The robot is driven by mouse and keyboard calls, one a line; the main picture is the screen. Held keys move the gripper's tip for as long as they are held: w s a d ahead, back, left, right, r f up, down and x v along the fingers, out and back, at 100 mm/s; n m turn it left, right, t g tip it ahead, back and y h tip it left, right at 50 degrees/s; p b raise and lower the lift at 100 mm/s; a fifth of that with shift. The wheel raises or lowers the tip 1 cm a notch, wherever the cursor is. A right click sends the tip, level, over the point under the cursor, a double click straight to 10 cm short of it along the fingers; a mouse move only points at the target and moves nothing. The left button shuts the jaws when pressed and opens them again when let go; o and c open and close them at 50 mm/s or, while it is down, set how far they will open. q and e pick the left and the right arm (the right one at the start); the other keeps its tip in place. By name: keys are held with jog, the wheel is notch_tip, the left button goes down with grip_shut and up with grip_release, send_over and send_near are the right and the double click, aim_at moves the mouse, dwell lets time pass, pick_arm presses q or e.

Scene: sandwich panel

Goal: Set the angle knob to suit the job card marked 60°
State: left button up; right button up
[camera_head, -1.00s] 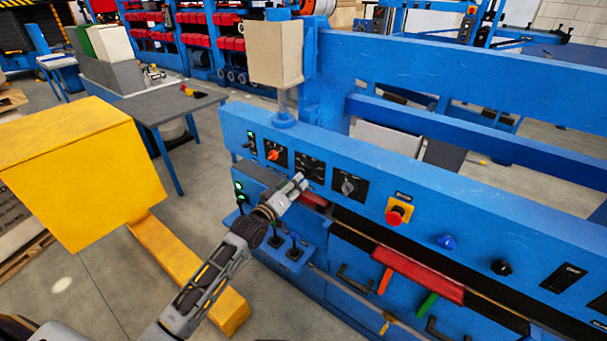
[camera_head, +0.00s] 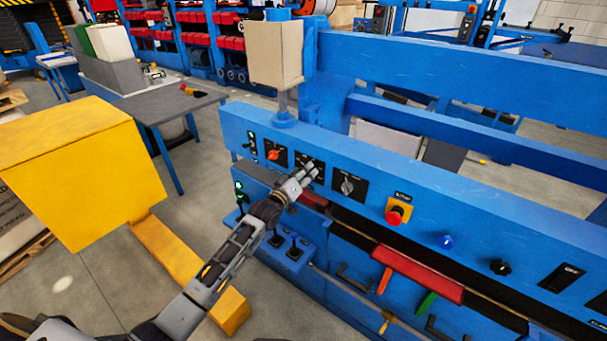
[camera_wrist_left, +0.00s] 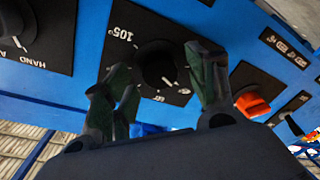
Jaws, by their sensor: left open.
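The angle knob (camera_wrist_left: 157,66) is black, on a black plate (camera_wrist_left: 122,29) marked 105°, with further marks partly hidden. A short pale line shows near its lower right edge. My left gripper (camera_wrist_left: 162,62) is open, with one finger on each side of the knob; I cannot tell whether either finger touches it. In the head view my left gripper (camera_head: 307,174) is at the front of the blue panel and covers most of the knob, while part of the plate (camera_head: 312,161) shows. I cannot make out a job card marked 60°. My right gripper is not in view.
An orange-red knob (camera_head: 272,154) and a grey selector knob (camera_head: 348,186) flank the angle plate. A red button on a yellow base (camera_head: 397,213) sits farther right on the panel. A yellow box (camera_head: 85,180) stands at the left.

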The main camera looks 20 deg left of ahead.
pick_arm(q)
jog(key=shift+w, duration=0.1)
jog(key=shift+c, duration=0.5)
jog(key=c, duration=0.9)
jog(key=shift+c, duration=0.2)
jog(key=shift+m, duration=0.4)
jog(key=shift+m+t, duration=0.4)
jog(key=shift+m, duration=3.8)
jog(key=shift+h, duration=0.3)
